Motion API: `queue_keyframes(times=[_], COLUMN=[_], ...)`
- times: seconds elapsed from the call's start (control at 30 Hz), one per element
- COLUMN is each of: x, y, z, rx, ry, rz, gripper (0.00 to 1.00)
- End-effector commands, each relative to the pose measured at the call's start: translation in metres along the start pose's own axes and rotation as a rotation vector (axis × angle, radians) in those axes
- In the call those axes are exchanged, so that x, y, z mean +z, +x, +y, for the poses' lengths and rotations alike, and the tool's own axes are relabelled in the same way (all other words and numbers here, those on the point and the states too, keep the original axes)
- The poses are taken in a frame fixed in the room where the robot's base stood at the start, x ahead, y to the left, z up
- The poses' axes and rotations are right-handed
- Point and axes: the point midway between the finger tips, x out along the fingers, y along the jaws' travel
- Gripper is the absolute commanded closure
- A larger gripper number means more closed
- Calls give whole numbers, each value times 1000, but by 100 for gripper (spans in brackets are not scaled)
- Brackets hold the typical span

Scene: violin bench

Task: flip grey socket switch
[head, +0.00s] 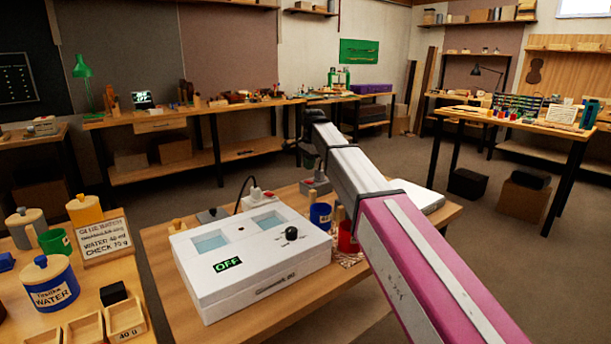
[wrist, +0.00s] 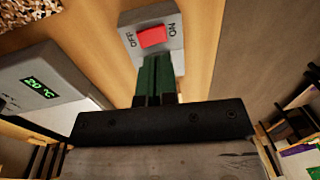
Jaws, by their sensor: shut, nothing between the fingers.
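The grey socket (wrist: 176,27) is at the top of the wrist view. It carries a red rocker switch (wrist: 152,36) with OFF printed on its left and ON on its right. Which side is pressed down I cannot tell. My gripper (wrist: 157,62) is shut and empty, its green fingers together just below the red rocker and overlapping the socket's lower edge in the picture. Whether they touch it I cannot tell. In the head view a grey socket (head: 318,187) sits on the bench just under my gripper (head: 311,164), partly hidden by the arm.
A white glue-warmer box (head: 250,258) shows OFF on its display and has a black knob. A blue cup (head: 320,216) and a red cup (head: 346,238) stand close to my arm. In the wrist view a grey unit (wrist: 50,78) reads 20 °C.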

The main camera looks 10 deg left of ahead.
Motion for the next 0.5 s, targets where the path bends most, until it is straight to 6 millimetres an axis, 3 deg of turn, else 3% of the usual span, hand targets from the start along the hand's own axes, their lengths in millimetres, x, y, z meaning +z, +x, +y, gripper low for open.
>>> queue_keyframes(times=[0.3,0.5], x=[1,1], y=[-64,-86], z=[-18,-22], rx=[-2,0], ry=[0,0], rz=[0,0], gripper=[100,100])
